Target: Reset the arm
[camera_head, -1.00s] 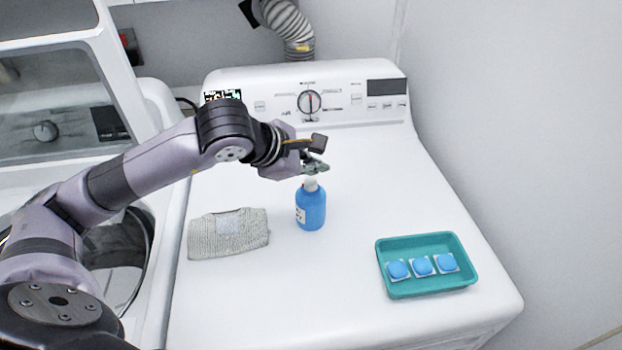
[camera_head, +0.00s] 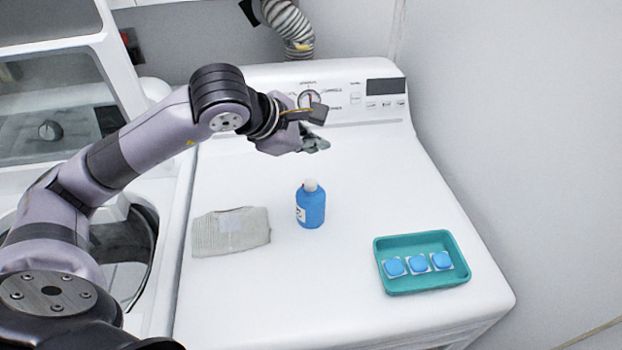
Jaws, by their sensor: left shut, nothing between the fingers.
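My left arm comes in from the left side of the head view. Its gripper (camera_head: 318,143) is shut and empty, in the air above the white machine top, above and apart from the blue bottle. My right gripper is not in view.
A blue bottle (camera_head: 311,207) with a white cap stands upright on the white machine (camera_head: 340,310). A folded grey cloth (camera_head: 210,240) lies left of it. A teal tray (camera_head: 463,272) with three blue-and-white pieces (camera_head: 419,263) sits at the right. An open washer is at the left.

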